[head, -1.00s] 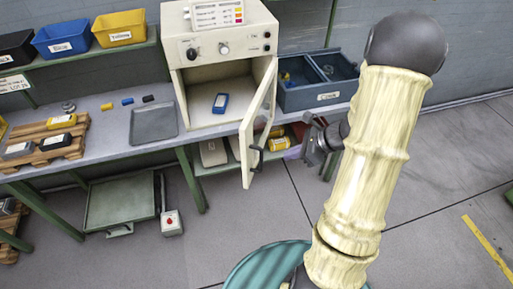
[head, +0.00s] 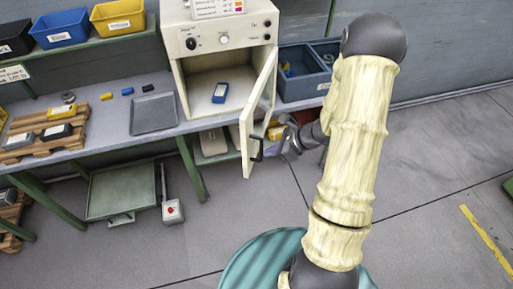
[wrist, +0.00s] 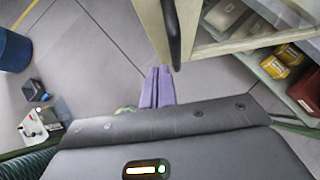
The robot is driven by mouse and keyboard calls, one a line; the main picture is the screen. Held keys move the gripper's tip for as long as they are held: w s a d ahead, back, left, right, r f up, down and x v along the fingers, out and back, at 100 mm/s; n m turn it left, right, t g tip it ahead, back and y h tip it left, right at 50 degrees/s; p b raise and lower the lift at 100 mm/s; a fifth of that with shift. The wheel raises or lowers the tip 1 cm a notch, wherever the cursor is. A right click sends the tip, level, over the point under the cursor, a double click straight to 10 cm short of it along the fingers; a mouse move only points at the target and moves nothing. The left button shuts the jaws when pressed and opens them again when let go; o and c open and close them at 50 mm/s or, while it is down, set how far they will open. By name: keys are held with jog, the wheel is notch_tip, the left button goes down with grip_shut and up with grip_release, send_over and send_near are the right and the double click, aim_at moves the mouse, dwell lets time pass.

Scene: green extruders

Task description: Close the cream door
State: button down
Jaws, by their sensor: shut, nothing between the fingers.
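The cream door (head: 258,115) of the cream cabinet (head: 221,50) stands open, swung out toward me from its right-hand hinge. Its dark handle (head: 257,149) is on the outer face near the free edge. In the wrist view the handle (wrist: 172,30) rises just beyond the fingertips, with the door (wrist: 151,22) beside it. My gripper (head: 287,147) is to the right of the door, on its outer side, close to the handle. Its purple fingers (wrist: 158,88) are together and empty. I cannot tell whether they touch the door. A blue device (head: 220,92) lies inside the cabinet.
The bench (head: 108,133) holds a grey tray (head: 153,113) and a wooden pallet (head: 14,153) with several boxes. A dark blue divided bin (head: 303,88) stands right of the cabinet, behind the door. A shelf under the bench holds a yellow container (wrist: 290,54).

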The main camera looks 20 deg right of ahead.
aim_at(248, 152)
jog(key=w+a, duration=0.1)
jog(key=w+a+p, duration=0.1)
jog(key=a, duration=0.1)
jog(key=a+f, duration=0.1)
jog(key=shift+w+a+p, duration=0.15)
jog(key=shift+w+p, duration=0.25)
jog(key=shift+a+f, duration=0.1)
